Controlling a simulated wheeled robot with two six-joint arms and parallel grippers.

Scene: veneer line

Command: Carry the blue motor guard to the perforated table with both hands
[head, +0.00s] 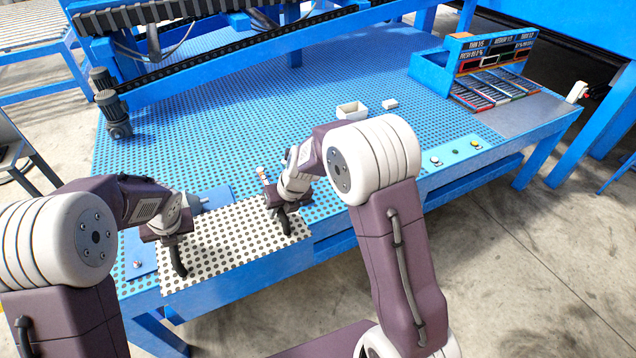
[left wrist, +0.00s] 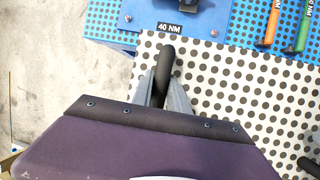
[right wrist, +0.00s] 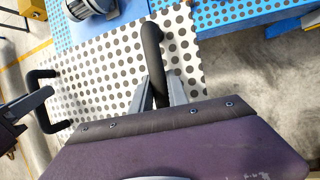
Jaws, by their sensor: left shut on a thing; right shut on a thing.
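The guard shows as a white panel with black holes (head: 225,250) and two black handles, not blue; it also shows in the left wrist view (left wrist: 235,90) and the right wrist view (right wrist: 100,75). My left gripper (head: 174,240) is shut on its left handle (left wrist: 166,62). My right gripper (head: 279,203) is shut on its right handle (right wrist: 151,42). The panel lies over the front edge of the blue perforated table (head: 240,150). I cannot tell whether it touches the tabletop. My arms cover parts of it.
A blue plate (head: 143,262) with a motor partly behind my left arm sits beside the panel. Orange (left wrist: 268,25) and green (left wrist: 302,30) handled tools lie near it. A white box (head: 352,110) and a blue display rack (head: 440,70) stand further right. The table's middle is clear.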

